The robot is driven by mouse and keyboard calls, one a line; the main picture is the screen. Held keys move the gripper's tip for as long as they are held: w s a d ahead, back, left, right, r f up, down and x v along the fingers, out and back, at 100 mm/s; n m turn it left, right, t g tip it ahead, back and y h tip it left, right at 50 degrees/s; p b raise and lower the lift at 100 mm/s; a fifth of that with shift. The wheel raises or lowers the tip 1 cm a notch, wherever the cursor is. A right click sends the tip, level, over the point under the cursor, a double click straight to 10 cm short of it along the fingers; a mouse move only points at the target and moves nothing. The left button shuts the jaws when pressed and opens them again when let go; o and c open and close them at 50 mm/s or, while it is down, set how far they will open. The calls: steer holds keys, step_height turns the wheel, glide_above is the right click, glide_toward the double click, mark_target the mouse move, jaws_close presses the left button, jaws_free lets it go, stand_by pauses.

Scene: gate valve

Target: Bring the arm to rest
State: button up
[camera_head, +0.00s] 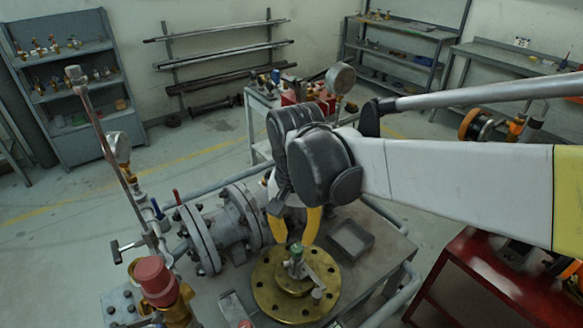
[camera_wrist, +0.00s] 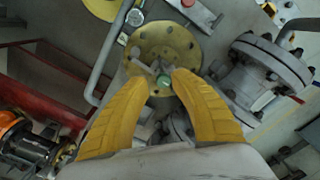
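My gripper (camera_head: 297,236) has yellow fingers and hangs above a round brass flange (camera_head: 272,291) with bolt holes. In the wrist view, the fingertips of my gripper (camera_wrist: 161,74) are apart, with nothing seen clamped between them.
A grey flanged pipe (camera_head: 216,228) lies left of the brass flange. A red-capped brass valve (camera_head: 155,281) and a tall gauge pipe (camera_head: 103,135) stand front left. A grey tray (camera_head: 351,239) is on the bench. A red cart (camera_head: 452,282) stands at right. Open floor lies at far left.

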steer(key=s+d+n+t, duration=0.1)
steer(key=s+d+t, duration=0.2)
steer(key=d, duration=0.5)
steer(key=s+d+r+n+t+b, duration=0.1)
steer(key=s+d+t, duration=0.2)
steer(key=d, duration=0.6)
steer(key=shift+s+d+t+b, duration=0.3)
steer(key=shift+s+t, duration=0.05)
steer(key=shift+t, duration=0.25)
steer(key=shift+a, duration=0.1)
